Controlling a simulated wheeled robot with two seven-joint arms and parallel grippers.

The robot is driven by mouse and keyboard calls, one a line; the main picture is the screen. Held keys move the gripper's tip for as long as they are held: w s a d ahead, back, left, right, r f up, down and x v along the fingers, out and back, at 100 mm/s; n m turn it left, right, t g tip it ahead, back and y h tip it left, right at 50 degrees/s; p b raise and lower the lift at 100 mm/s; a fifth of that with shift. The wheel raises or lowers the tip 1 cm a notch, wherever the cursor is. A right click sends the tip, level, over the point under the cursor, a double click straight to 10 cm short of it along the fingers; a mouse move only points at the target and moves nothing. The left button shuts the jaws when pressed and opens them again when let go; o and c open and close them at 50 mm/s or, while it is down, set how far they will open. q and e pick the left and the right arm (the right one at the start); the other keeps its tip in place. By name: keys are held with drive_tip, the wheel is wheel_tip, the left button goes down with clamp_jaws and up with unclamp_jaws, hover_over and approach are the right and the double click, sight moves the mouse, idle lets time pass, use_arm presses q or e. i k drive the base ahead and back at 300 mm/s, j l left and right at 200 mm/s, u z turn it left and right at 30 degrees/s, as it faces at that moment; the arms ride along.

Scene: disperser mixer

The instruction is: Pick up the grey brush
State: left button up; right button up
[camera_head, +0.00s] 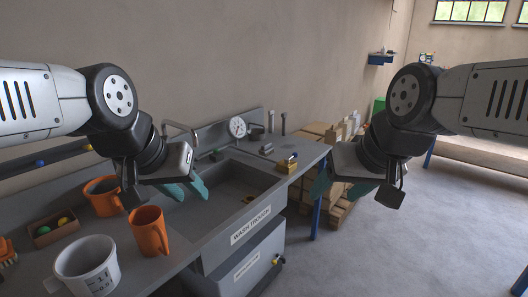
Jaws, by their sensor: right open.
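I cannot make out a grey brush with certainty. A small grey block (266,149) lies on the right end of the wash trough's worktop, too small to tell whether it is the brush. My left gripper (186,190) hangs above the trough's left side, its two teal fingers apart with nothing seen between them. My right gripper (341,188) is open and empty, in the air right of the worktop's end. Neither gripper touches the grey block.
The grey trough (232,188) has a sunken basin. Orange mugs (150,232), a white measuring jug (88,265), a small box of balls (54,230) and an orange brush (7,252) stand at left. A brass padlock-like item (287,164) and a dial gauge (237,127) are at the right end.

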sight(266, 150)
drive_tip(key=u, duration=0.25)
drive_tip(key=i+l+u, duration=0.15)
drive_tip(key=u, duration=0.2)
drive_tip(key=i+l+u, duration=0.15)
drive_tip(key=u, duration=0.25)
drive_tip(key=i+l+u, duration=0.1)
drive_tip(key=l+u, duration=0.25)
drive_tip(key=i+l+u, duration=0.1)
drive_tip(key=l, duration=0.45)
drive_tip(key=i+l+u, duration=0.1)
drive_tip(key=l, duration=0.45)
drive_tip(key=i+l+u, duration=0.1)
drive_tip(key=l, duration=0.5)
drive_tip(key=i+l+u, duration=0.1)
drive_tip(key=l, duration=0.45)
drive_tip(key=i+l+u, duration=0.1)
drive_tip(key=l, duration=0.5)
